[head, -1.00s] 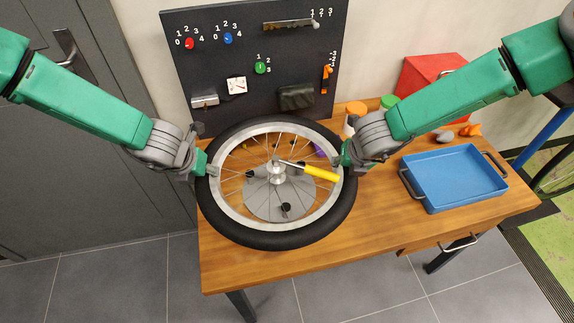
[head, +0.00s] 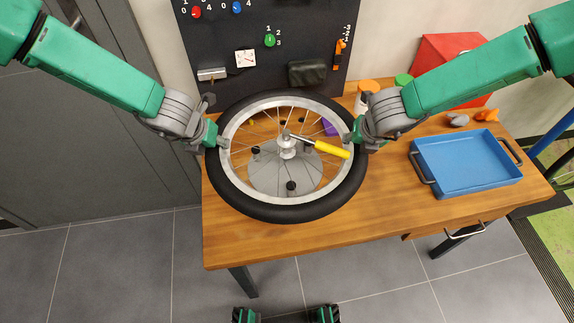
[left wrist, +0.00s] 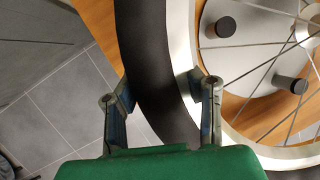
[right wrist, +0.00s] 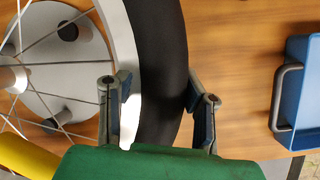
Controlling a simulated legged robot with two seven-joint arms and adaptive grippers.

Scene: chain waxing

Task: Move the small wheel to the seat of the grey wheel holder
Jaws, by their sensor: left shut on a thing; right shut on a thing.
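The small wheel (head: 285,213), with a black tyre and silver rim, is nearly level over the table. The grey wheel holder (head: 270,181), a round plate with black knobs, shows through the spokes beneath it. The wheel's hub appears above the plate; whether it touches the seat I cannot tell. My left gripper (head: 215,140) is shut on the wheel's left side, with one finger on each side of tyre and rim in the left wrist view (left wrist: 162,100). My right gripper (head: 355,138) is shut on the right side, likewise across tyre and rim in the right wrist view (right wrist: 160,100).
A yellow-handled tool (head: 332,149) shows by the hub. A blue tray (head: 465,165) stands on the right of the wooden table (head: 380,220). Jars, a red box (head: 445,52) and a black tool board (head: 300,45) are behind. The table front is clear.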

